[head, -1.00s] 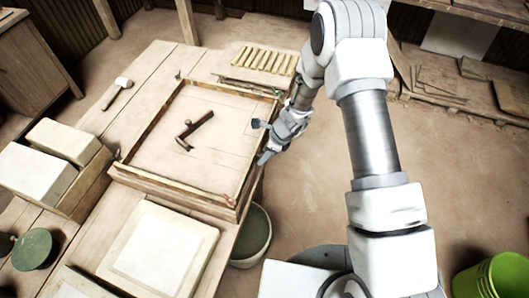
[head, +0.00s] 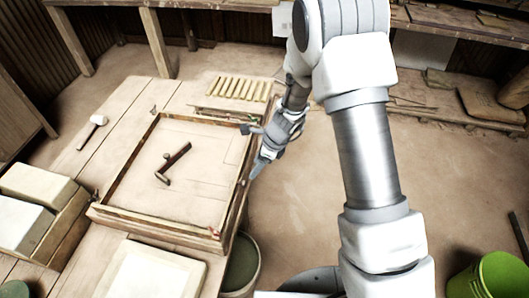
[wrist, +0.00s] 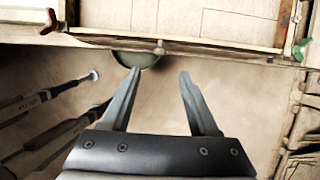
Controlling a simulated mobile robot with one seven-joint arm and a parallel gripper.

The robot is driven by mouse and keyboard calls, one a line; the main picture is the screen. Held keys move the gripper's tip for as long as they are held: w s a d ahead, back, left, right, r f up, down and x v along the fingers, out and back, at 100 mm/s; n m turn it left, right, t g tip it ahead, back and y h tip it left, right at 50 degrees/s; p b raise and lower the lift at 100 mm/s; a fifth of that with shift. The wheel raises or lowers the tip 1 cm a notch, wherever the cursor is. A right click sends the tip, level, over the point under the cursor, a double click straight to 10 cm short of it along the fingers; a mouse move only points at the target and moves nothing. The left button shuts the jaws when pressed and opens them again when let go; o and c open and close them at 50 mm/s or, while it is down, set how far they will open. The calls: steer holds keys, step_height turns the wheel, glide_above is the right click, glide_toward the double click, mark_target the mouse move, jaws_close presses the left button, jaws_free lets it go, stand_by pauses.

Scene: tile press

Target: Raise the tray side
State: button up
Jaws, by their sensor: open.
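The tray (head: 150,222) is a shallow wooden frame on the workbench, with a dark hammer (head: 172,162) lying inside. I cannot tell how far the side is tilted.
A bucket (head: 243,265) stands below the bench edge. A mallet (head: 92,130), wooden strips (head: 238,89) and pale blocks (head: 22,225) lie around the tray.

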steer(key=v, duration=0.6)
steer(key=shift+r, duration=0.2)
steer(key=shift+d, duration=0.1)
steer(key=s+d+r+n+t+b, duration=0.1)
steer(key=s+d+r+n, duration=0.2)
steer(key=r+n, duration=0.35)
steer(key=s+d+r+n+t, duration=0.1)
steer(key=s+d+r+n, duration=0.2)
steer(key=r, duration=0.7)
steer(key=s+d+r+n+t+h+b, duration=0.1)
steer(key=s+d+r+n+h, duration=0.1)
steer(key=s+d+n, duration=0.3)
steer(key=s+d+r+n+t+h+b, duration=0.1)
steer(key=s+d+r+n+t+h, duration=0.1)
steer(key=s+d+r+n, duration=0.3)
steer(key=shift+s+d+r, duration=0.2)
steer(key=shift+s+d, duration=0.35)
steer(key=shift+s, duration=1.8)
